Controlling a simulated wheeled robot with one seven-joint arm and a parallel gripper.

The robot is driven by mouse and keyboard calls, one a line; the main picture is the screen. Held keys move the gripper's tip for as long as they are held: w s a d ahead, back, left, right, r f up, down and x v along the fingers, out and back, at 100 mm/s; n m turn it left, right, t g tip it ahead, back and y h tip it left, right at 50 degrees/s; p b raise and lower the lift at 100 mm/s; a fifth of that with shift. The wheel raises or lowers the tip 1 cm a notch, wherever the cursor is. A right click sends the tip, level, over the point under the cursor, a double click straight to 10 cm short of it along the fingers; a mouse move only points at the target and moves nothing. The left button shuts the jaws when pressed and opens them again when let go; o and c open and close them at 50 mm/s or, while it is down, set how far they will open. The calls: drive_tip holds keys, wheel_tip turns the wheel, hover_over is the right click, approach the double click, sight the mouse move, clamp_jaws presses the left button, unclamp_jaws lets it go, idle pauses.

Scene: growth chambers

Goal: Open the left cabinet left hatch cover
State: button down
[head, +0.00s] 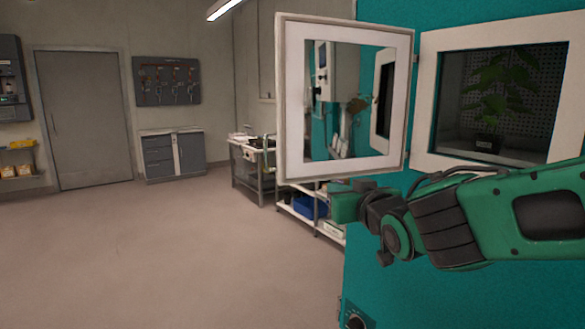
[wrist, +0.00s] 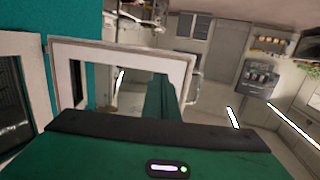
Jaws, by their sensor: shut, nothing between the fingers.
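The hatch cover (head: 291,100), a white frame with a mirror-like pane, stands swung out from the teal cabinet (head: 455,293), hinged at its right edge. It also shows in the wrist view (wrist: 120,50). Right of it is the white-rimmed hatch opening (head: 425,100), with a potted plant (head: 490,105) behind it, seen through a dark pane or opening. My gripper (head: 342,205) is shut and empty, just below the cover's lower edge in the head view. I cannot tell whether it touches the cover. Its fingertips are not clearly visible in either view.
A shelf cart with a blue bin (head: 308,207) stands behind the cover, beside the cabinet. A metal table (head: 250,165) is further back. A grey door (head: 85,120) and a low grey cupboard (head: 172,155) line the far wall. The floor at left is clear.

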drive_tip(key=a+r+y, duration=0.2)
drive_tip(key=a, duration=0.2)
drive_tip(key=n+t, duration=0.1)
approach(290, 161)
drive_tip(key=x, duration=0.6)
drive_tip(key=shift+w+a, duration=0.1)
drive_tip(key=shift+w, duration=0.1)
